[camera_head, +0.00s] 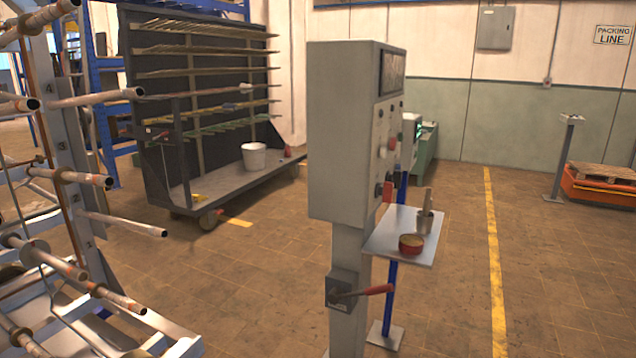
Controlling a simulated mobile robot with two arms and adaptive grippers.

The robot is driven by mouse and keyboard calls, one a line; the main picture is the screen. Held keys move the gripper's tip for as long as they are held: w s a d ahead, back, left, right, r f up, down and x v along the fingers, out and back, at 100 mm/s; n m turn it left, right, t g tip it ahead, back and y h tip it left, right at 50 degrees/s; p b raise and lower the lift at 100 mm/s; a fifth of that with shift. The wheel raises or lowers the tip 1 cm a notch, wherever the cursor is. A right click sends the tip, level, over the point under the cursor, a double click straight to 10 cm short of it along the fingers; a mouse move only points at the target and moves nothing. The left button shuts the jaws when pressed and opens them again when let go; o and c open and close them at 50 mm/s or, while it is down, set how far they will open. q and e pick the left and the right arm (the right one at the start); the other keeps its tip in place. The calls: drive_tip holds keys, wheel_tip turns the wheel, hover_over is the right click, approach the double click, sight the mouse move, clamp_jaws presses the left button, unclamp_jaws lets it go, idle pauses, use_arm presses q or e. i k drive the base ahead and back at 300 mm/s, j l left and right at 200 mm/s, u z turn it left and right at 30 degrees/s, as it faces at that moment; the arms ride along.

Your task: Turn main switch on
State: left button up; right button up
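A grey control cabinet (338,135) stands on a grey post, seen from its side. Its front panel faces right and shows a dark display (392,72) at the top and several small knobs and buttons, seen at a steep angle. A red piece (387,191) shows at the panel's lower edge. Lower on the post is a dark switch box (342,291) with a red-handled lever (375,290) that points right, roughly level. I cannot tell which of these is the main switch. Neither of my grippers is in view.
A small shelf (387,244) with a red tin (411,243) and a cup (424,222) juts out right of the post. A pipe rack (90,222) stands close at left, and a wheeled rack (160,150) behind. The floor at right, around the yellow line (494,265), is clear.

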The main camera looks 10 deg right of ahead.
sight(387, 192)
drive_tip(key=i+l+u, duration=0.15)
drive_tip(key=l+u, duration=0.25)
drive_tip(key=i+l+u, duration=0.1)
drive_tip(key=l+u, duration=0.15)
drive_tip(key=u, duration=0.15)
drive_tip(key=l+u, duration=1.2)
